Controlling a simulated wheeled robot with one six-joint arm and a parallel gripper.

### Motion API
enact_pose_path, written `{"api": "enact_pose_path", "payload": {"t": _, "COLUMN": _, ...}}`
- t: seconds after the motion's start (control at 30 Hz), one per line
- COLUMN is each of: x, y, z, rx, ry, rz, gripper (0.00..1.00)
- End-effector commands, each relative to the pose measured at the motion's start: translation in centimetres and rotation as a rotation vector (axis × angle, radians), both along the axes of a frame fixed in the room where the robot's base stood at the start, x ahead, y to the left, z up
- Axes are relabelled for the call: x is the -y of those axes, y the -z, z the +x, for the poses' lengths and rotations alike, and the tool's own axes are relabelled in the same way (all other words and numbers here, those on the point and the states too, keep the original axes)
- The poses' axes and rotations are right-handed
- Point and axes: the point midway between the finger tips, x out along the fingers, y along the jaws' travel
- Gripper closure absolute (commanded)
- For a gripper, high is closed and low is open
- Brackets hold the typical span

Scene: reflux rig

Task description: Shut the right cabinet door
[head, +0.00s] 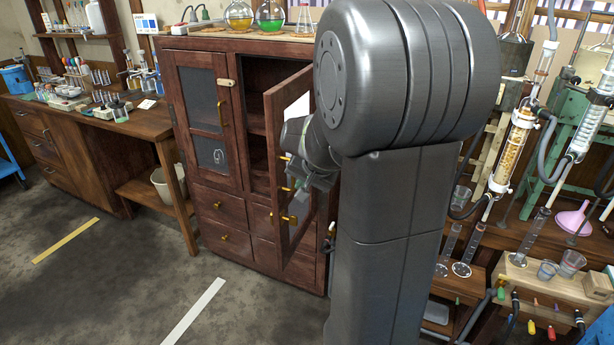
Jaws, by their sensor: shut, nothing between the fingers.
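The wooden cabinet (215,181) stands against the wall. Its right door (274,150) is ajar, its free edge swung out toward me and its hinge side to the right. Dark shelf space (256,130) shows in the gap. The left door (205,120), with a dark glass pane and a brass handle, is shut. My gripper (322,182) is shut and empty, in front of the right door's outer face. I cannot tell whether it touches the door. My arm hides the door's right part and hinges.
Flasks with yellow (239,15) and green liquid (270,15) stand on the cabinet top. A wooden bench (75,110) with glassware is at left. Glass apparatus (515,145) and cylinders (468,250) crowd the right. The floor (130,270) before the cabinet is clear.

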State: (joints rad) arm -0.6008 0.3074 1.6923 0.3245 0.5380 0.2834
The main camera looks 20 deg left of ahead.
Motion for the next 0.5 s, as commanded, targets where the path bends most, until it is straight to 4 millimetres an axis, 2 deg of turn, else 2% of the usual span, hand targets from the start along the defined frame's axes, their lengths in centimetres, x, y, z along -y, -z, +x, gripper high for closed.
{"api": "enact_pose_path", "payload": {"t": 0.2, "x": -1.6, "y": 2.9, "z": 1.3, "rx": -0.001, "ry": -0.001, "rz": -0.003, "gripper": 1.0}}
{"api": "enact_pose_path", "payload": {"t": 0.3, "x": -3.5, "y": 2.5, "z": 1.3, "rx": 0.0, "ry": -0.005, "rz": -0.002, "gripper": 1.0}}
{"api": "enact_pose_path", "payload": {"t": 0.5, "x": -5.2, "y": 2.6, "z": 1.3, "rx": 0.0, "ry": -0.002, "rz": -0.002, "gripper": 1.0}}
